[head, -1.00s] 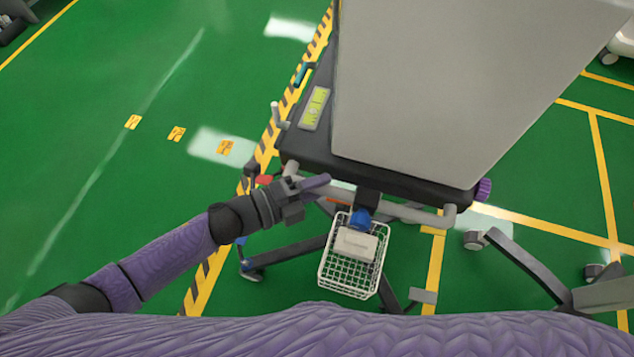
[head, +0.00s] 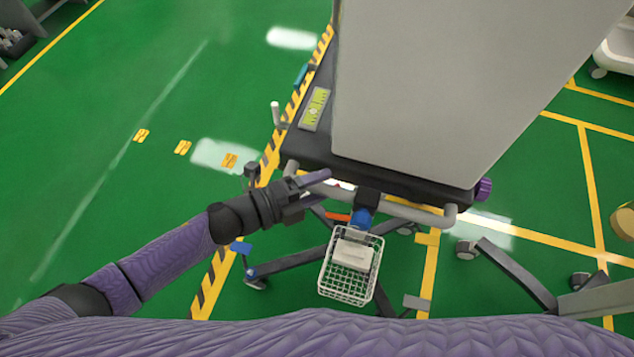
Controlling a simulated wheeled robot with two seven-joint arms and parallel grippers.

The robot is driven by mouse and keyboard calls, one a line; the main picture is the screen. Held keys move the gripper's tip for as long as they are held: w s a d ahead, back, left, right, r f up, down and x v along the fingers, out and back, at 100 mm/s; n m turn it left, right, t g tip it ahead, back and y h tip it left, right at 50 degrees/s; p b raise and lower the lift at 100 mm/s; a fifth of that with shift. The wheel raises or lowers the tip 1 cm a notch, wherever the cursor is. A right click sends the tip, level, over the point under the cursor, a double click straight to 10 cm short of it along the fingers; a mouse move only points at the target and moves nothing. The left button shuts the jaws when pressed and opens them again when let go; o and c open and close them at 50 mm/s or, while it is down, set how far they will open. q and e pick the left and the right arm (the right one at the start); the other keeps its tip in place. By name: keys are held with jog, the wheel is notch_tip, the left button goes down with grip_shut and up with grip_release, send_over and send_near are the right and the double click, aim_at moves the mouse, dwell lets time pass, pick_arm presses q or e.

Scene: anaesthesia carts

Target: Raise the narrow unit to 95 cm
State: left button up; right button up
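The narrow unit is a wheeled cart in the head view, with a dark top (head: 316,146) carrying a tall grey housing (head: 430,85). A grey handle bar (head: 400,210) runs along its near edge, and a purple knob (head: 483,189) sits at the right corner. My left gripper (head: 318,187) is at the left part of the handle bar, overlapping it in the picture. One purple finger shows across the bar; whether the fingers are closed on it is unclear. No height reading is legible. My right gripper is not in view.
A white wire basket (head: 348,291) holding a pale box (head: 353,256) hangs below the handle. Dark cart legs with casters spread over the green floor, another leg standing at right (head: 515,274). Open floor lies at left, beyond the striped yellow-black line (head: 211,286).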

pick_arm(q)
jog(key=v, duration=1)
jog(key=shift+p, duration=0.4)
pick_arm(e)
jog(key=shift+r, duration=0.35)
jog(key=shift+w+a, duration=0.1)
